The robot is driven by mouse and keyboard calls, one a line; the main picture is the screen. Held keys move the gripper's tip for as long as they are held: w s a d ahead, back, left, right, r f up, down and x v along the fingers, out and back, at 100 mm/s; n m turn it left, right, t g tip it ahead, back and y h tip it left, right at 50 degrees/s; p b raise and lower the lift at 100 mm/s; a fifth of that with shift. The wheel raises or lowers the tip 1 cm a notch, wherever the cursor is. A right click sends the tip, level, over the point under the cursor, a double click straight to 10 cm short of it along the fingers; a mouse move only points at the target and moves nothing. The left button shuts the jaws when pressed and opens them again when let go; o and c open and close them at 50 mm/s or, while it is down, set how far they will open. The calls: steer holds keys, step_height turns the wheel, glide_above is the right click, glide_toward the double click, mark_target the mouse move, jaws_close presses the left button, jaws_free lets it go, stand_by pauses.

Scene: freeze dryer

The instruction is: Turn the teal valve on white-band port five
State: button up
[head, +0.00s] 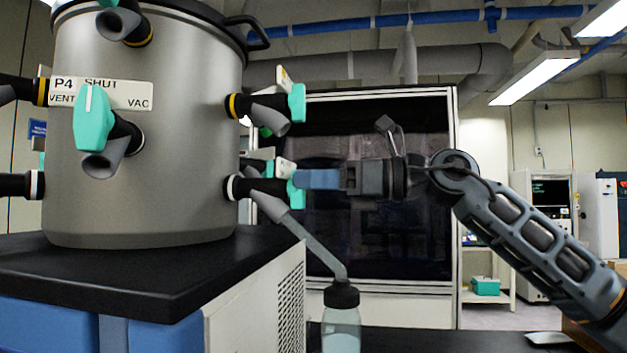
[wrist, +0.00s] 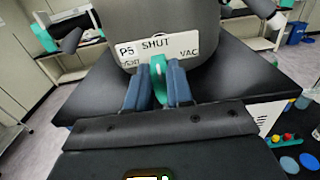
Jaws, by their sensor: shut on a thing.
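The teal valve (wrist: 158,70) on port five shows in the wrist view, in front of a white label plate (wrist: 181,47) reading P5, SHUT, VENT and VAC. In the head view this teal valve (head: 297,192) is seen side-on at the lower right of the grey drum, on a port with a white band (head: 229,187). My gripper (wrist: 153,88) is shut on the valve handle, with one blue finger on each side. The handle stands roughly upright between the fingers. In the head view my gripper (head: 318,180) reaches it from the right. Its fingertips partly hide the handle.
A tube from the port leads down to a capped bottle (head: 341,318). Another teal valve (head: 297,103) with a yellow-banded port sits just above. The P4 valve (head: 93,118) is on the drum's front. The black bench top (head: 150,265) lies below the drum.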

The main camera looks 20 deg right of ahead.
jaws_close()
steer(key=shift+m, duration=0.4)
steer(key=m, duration=0.4)
steer(key=shift+w+d+m, duration=0.2)
steer(key=shift+w+m, duration=0.05)
steer(key=shift+m, duration=0.15)
steer(key=m, duration=0.4)
steer(key=m+p, duration=0.1)
steer(key=m, duration=0.1)
steer(key=shift+w+d+f, duration=0.2)
steer(key=shift+w, duration=0.05)
steer(key=shift+m, duration=0.3)
steer(key=o, duration=0.7)
jaws_free()
steer(key=shift+f, duration=0.1)
